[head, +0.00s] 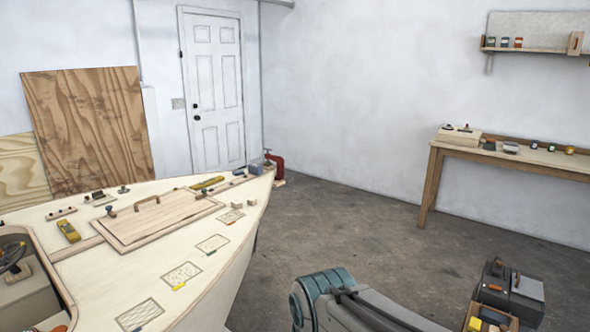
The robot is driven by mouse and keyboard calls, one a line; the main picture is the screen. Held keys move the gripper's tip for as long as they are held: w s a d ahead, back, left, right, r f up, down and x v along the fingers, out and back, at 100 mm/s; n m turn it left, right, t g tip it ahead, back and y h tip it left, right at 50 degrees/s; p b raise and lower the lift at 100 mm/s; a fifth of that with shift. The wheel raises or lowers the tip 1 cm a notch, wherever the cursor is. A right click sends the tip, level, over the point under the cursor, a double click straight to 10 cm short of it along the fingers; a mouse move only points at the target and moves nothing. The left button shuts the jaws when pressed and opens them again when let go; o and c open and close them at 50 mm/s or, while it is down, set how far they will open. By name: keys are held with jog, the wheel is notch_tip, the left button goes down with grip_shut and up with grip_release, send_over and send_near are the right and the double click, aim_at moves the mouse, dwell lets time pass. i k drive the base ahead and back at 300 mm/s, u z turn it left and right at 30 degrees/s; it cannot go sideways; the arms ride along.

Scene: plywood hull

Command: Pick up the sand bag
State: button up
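I cannot make out a thing that is clearly a sand bag in the head view. A small grey block-like thing (256,168) sits near the tip of the plywood boat deck (150,255); it is too small to tell what it is. A small greyish item (511,148) lies on the workbench and is also unclear. Part of my arm, grey with a teal joint, shows at the bottom middle, over the floor and right of the hull. My gripper is outside the picture, so what it holds is hidden.
The deck carries a hatch with a handle (147,202), yellow tools and small fittings. A wooden workbench (480,155) stands along the right wall. A dark toolbox (513,290) is at the lower right. The concrete floor (340,225) between is clear.

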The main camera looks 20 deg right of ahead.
aim_at(253, 168)
jog(key=z, duration=0.7)
jog(key=i, duration=7.7)
jog(key=u, duration=2.3)
